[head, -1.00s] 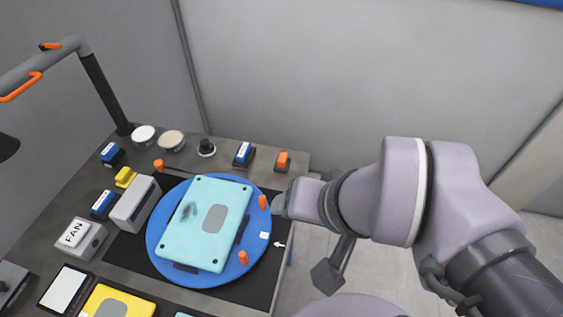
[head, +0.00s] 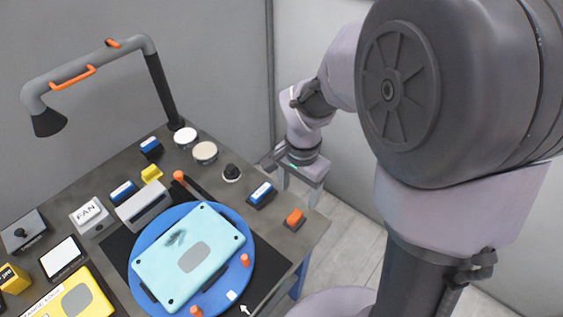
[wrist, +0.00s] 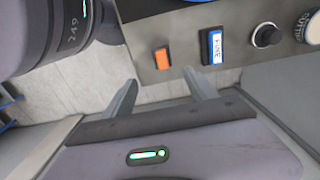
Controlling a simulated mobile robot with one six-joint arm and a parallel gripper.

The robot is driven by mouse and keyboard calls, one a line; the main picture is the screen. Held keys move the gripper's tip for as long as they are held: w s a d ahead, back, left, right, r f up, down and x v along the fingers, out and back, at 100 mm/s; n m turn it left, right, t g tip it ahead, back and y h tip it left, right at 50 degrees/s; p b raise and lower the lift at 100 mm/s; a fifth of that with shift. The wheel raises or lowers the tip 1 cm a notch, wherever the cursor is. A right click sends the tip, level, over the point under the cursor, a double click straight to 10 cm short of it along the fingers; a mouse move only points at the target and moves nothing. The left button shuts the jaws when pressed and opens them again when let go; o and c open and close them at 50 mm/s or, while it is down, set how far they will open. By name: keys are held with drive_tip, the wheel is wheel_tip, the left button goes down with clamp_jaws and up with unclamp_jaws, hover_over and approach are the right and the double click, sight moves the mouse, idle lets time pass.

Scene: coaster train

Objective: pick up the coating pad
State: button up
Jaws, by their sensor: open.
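No label reading coating pad is legible. Candidates are an orange-topped block (head: 295,218) on a dark base at the bench's right edge and a blue block with a white label (head: 262,193) left of it. Both show in the wrist view, the orange block (wrist: 162,58) left of the blue block (wrist: 214,46). More labelled blue blocks stand further left (head: 123,192) and at the back (head: 151,147). My gripper (head: 299,190) is open and empty beyond the bench's right edge, pointing down. In the wrist view its fingers (wrist: 162,82) are apart, with the orange block beyond them, untouched.
A teal panel (head: 210,237) with a dark smudge lies on a blue turntable (head: 150,245) with orange pegs. A black knob (head: 232,172) and round tins (head: 205,152) stand behind. A grey lamp arm (head: 163,85) rises at the back. Floor is clear right of the bench.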

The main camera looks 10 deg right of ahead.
drive_tip(key=b, duration=0.2)
hover_over(295, 215)
drive_tip(key=f, duration=0.7)
drive_tip(key=shift+s+d+f, duration=0.1)
drive_tip(key=shift+d+f, duration=0.1)
drive_tip(key=shift+f, duration=0.05)
drive_tip(key=shift+a+f+b, duration=0.1)
drive_tip(key=shift+f+b, duration=0.3)
drive_tip(key=shift+f, duration=0.2)
wheel_tip(295, 215, down, 5)
drive_tip(key=shift+a+r+b, duration=0.1)
drive_tip(key=shift+r+b, duration=0.05)
drive_tip(key=shift+b, duration=1.05)
drive_tip(key=shift+r, duration=0.1)
drive_tip(key=shift+c, duration=0.8)
clamp_jaws()
